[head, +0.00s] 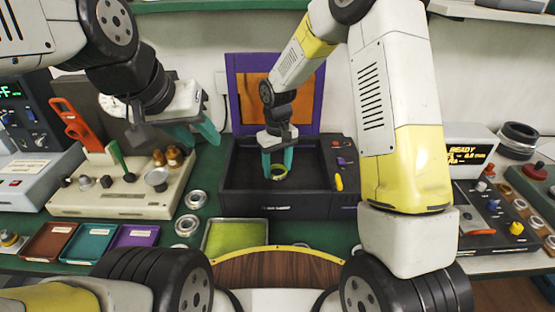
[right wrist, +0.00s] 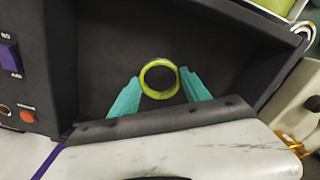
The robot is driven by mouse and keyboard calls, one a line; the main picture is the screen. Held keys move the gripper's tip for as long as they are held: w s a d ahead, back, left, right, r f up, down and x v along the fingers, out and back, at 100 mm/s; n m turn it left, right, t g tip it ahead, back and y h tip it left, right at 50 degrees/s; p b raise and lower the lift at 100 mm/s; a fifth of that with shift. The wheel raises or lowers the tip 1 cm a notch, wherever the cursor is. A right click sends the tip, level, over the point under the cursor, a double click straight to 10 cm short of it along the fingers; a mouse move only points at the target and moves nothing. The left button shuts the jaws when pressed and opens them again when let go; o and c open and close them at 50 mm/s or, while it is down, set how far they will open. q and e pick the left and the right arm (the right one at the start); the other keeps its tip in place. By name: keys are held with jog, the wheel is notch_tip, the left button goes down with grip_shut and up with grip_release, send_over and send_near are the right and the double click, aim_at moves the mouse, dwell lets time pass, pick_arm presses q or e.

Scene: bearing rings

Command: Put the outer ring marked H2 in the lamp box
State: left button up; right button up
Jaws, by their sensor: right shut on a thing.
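The lamp box (head: 237,192) is a dark open box with a purple and orange lid (head: 235,95) standing up behind it. My right gripper (head: 277,166) reaches down inside it, its teal fingers shut on a yellow-green ring (head: 279,177). In the right wrist view the ring (right wrist: 159,96) sits between the two fingertips over the dark box floor. I cannot read a mark on it, nor tell whether it touches the floor. My left gripper (head: 195,134) is over the beige device, left of the box; its finger gap is unclear.
Two metal rings (head: 197,199) (head: 187,225) lie on the green bench left of the box. A yellow-green tray (head: 235,237) is in front of it. Red, teal and purple trays (head: 137,235) stand at the left. A control panel (head: 487,215) is at the right.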

aim_at(277, 170)
jog(key=shift+f, duration=1.5)
jog(key=o, duration=1.5)
jog(key=shift+f, duration=0.1)
jog(key=shift+c, duration=0.2)
notch_tip(277, 170, up, 11)
jog(key=shift+r, duration=0.1)
jog(key=s+d+r+m+t+y, duration=0.1)
jog(key=s+d+r+t, duration=0.1)
jog(key=s+d+r, duration=0.4)
jog(key=s+d+r+m+t, duration=0.1)
jog(key=s+d+r+m, duration=0.2)
jog(key=r, duration=0.5)
jog(key=s+d+r+t, duration=0.1)
jog(key=s+d, duration=0.1)
jog(key=s, duration=0.4)
jog(key=s+d+r+m+t+y, duration=0.1)
jog(key=s+d+r+t, duration=0.1)
jog(key=s, duration=0.5)
jog(key=shift+d, duration=0.6)
